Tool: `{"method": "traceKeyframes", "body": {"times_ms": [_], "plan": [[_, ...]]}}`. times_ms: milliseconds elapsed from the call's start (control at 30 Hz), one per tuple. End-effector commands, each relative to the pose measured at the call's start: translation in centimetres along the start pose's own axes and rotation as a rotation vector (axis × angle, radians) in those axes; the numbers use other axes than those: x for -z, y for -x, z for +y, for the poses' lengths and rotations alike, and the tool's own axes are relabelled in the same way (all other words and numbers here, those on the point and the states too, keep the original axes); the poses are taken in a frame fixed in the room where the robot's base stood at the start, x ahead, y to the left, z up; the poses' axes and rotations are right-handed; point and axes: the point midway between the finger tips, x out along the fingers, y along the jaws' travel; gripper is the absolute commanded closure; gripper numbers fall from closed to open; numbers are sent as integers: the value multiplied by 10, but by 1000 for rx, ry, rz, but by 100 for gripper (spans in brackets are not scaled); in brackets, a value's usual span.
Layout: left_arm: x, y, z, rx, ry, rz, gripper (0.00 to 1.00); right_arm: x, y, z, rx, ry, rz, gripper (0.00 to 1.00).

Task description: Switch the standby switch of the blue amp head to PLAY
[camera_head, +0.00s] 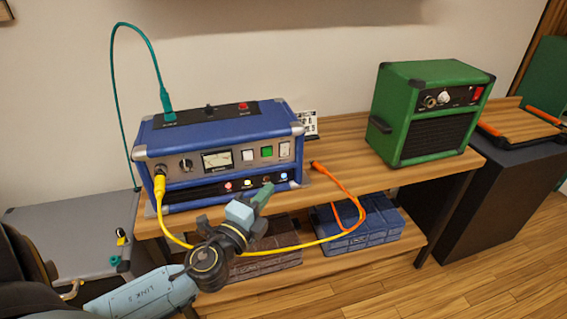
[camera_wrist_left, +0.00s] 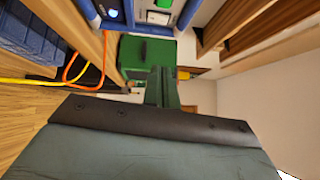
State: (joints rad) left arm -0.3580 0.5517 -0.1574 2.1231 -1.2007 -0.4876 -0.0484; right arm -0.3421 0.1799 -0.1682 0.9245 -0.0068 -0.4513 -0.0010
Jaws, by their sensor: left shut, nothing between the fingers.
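The blue amp head (camera_head: 216,147) stands on the wooden bench at the left in the head view. Its front has a knob, a meter, a white rocker (camera_head: 247,155), a green rocker (camera_head: 266,152) and another white rocker (camera_head: 284,150) at the right, with small lights below. Which one is the standby switch is too small to read. My left gripper (camera_head: 265,192) is shut and empty, just in front of the lower right of the amp's front. Part of the amp's front shows at the top of the left wrist view (camera_wrist_left: 155,17). My right gripper is not in view.
A green amp (camera_head: 428,112) stands on the right of the bench (camera_head: 343,160). A yellow cable (camera_head: 161,205) and an orange cable (camera_head: 345,185) hang in front. A blue crate (camera_head: 358,236) sits on the lower shelf. The bench between the amps is mostly clear.

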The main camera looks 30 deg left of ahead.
Motion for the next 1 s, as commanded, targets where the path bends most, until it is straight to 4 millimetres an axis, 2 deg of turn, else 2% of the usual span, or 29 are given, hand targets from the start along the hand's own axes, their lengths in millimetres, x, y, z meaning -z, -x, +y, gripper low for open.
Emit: {"method": "traceKeyframes", "body": {"times_ms": [300,467,1000], "plan": [[0,-1,-1,1,0,0,100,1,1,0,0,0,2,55],[0,-11,-2,3,0,0,100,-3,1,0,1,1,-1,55],[0,-99,-2,2,-1,-1,100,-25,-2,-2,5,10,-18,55]]}}
